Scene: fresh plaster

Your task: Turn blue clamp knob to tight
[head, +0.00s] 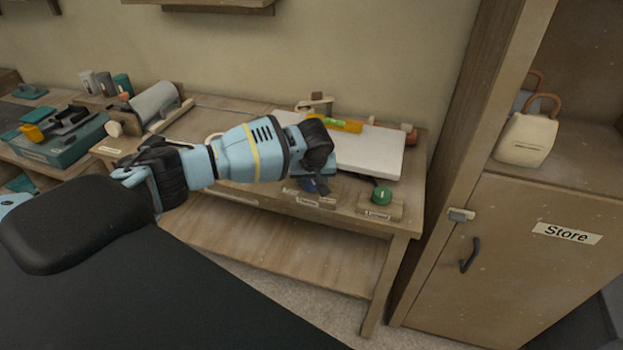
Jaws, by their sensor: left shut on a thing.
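The blue clamp knob (309,185) is at the front edge of the wooden bench, mostly hidden by my left gripper. My left gripper (317,186) reaches down over it from above and is shut on it. Only a small bit of blue shows between the dark fingers, so I cannot tell which way the knob points. A wooden block with a pale label (307,202) sits just below the knob; the label is too small to read. My right gripper is not in view.
A green knob (381,195) sits on a labelled block to the right. A white board (370,152) with a yellow-green level (340,124) lies behind. A teal toolbox (62,143) stands at left. A wooden Store cabinet (510,255) stands right of the bench.

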